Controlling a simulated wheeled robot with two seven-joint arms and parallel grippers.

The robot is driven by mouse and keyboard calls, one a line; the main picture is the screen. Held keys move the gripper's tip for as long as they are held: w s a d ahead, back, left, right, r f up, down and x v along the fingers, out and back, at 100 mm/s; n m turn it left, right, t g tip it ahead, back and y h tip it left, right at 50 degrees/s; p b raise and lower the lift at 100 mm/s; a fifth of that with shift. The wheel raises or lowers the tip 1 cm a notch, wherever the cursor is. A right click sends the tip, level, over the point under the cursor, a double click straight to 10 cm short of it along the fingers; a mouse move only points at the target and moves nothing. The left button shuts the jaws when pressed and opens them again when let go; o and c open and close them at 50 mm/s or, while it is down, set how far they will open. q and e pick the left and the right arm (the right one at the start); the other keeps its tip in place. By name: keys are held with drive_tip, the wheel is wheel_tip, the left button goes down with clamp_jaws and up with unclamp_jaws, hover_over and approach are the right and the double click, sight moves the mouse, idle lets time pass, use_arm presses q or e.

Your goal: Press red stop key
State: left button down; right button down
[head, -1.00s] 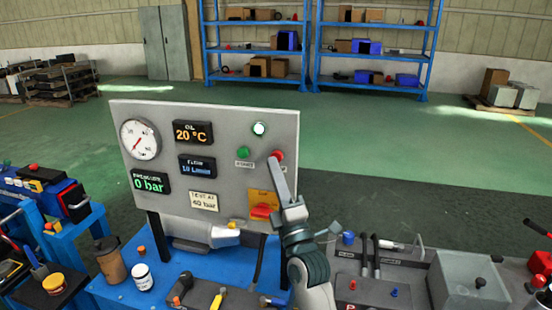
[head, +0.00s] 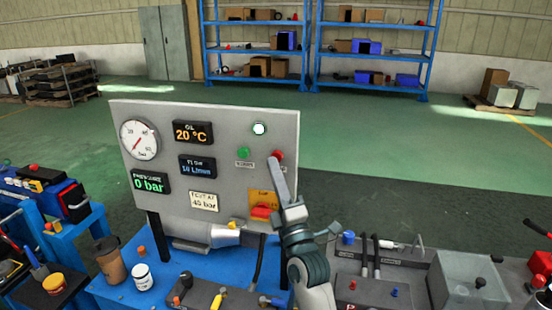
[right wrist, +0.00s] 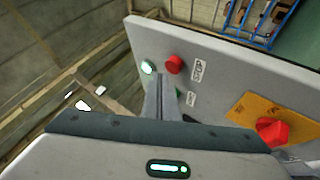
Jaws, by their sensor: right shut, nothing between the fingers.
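The red stop key (head: 279,155) is a round button on the right part of the grey upright panel (head: 227,117). It also shows in the right wrist view (right wrist: 174,64), beside a small label. My right gripper (head: 274,162) is shut and empty, its fingers pointing up at the panel. In the head view its tip overlaps the key's lower left edge. In the right wrist view the fingertips (right wrist: 158,78) show just below and left of the key. I cannot tell whether they touch it. My left gripper is not in view.
A green start button (head: 243,153) sits left of the red key, and a lit white lamp (head: 259,129) above. A larger red switch on a yellow plate (head: 258,197) is lower on the panel. The blue bench (head: 120,290) holds a cup, jar and tools.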

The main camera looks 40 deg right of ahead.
drive_tip(key=shift+w+d, duration=0.65)
drive_tip(key=shift+d, duration=0.05)
idle(1.8)
drive_tip(key=shift+s+a, duration=0.15)
drive_tip(key=shift+s+a+p, duration=0.45)
drive_tip(key=shift+s+a, duration=0.05)
drive_tip(key=shift+a, duration=0.05)
idle(0.5)
drive_tip(key=s+a+p, duration=0.1)
drive_tip(key=s+a, duration=0.2)
drive_tip(key=shift+s+a, duration=0.15)
drive_tip(key=shift+a, duration=0.25)
drive_tip(key=shift+f, duration=0.1)
idle(0.8)
